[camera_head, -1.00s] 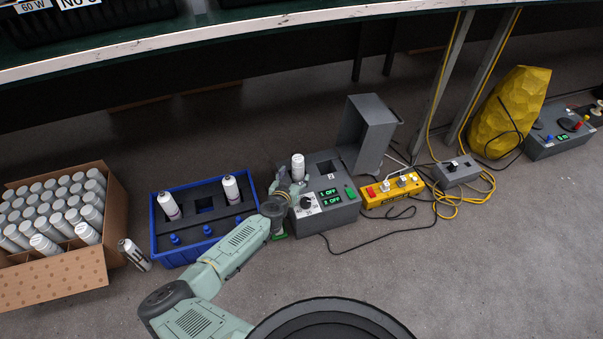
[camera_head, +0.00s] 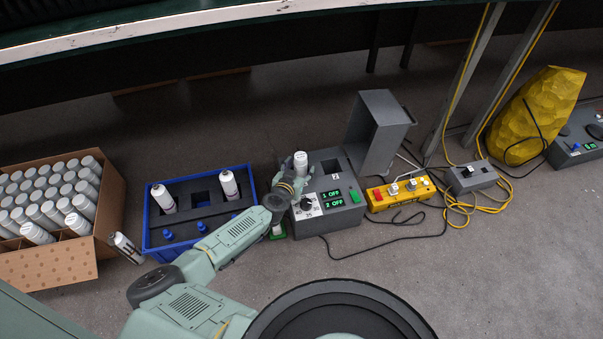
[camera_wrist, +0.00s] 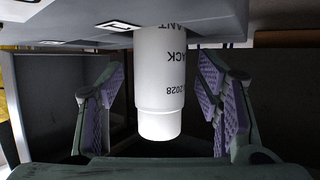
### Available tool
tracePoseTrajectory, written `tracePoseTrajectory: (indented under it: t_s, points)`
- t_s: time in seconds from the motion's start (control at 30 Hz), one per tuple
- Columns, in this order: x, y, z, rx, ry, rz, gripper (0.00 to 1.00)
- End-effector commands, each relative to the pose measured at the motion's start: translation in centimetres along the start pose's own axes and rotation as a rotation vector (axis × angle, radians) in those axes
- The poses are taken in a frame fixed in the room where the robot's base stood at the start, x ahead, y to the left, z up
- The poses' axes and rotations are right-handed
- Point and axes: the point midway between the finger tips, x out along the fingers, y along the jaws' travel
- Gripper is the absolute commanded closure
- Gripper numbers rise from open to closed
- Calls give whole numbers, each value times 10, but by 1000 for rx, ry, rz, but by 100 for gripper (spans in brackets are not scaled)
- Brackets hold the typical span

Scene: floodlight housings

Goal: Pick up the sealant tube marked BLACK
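A white sealant tube (camera_head: 300,164) stands upright in the left opening of the grey control box (camera_head: 340,220). In the wrist view, which is upside down, the tube (camera_wrist: 162,85) hangs from the box top and shows the partial lettering "ANT", "ACK" and "2028"; the rest of its label is hidden. My gripper (camera_head: 292,188) is at the tube's near left side in the head view. In the wrist view, its purple-padded fingers (camera_wrist: 164,105) are open, one on each side of the tube, with a visible gap on the left.
The box's grey lid (camera_head: 378,135) stands raised behind it. A blue crate (camera_head: 150,225) with two white tubes and blue-capped items is to the left. A carton (camera_head: 60,270) of white tubes stands farther left, with one tube (camera_head: 125,247) leaning beside it. A yellow switch unit (camera_head: 400,192) and cables lie right.

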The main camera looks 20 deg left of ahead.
Motion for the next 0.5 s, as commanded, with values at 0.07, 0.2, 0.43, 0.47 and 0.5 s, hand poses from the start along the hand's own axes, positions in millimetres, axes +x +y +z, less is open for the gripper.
tracePoseTrajectory:
  t_s: [0.07,0.2,0.43,0.47,0.5]
  points:
    - [0,0,0,0,0,0,48]
    - [0,0,0,0,0,0,58]
    - [0,0,0,0,0,0,73]
    - [0,0,0,0,0,0,75]
    - [0,0,0,0,0,0,78]
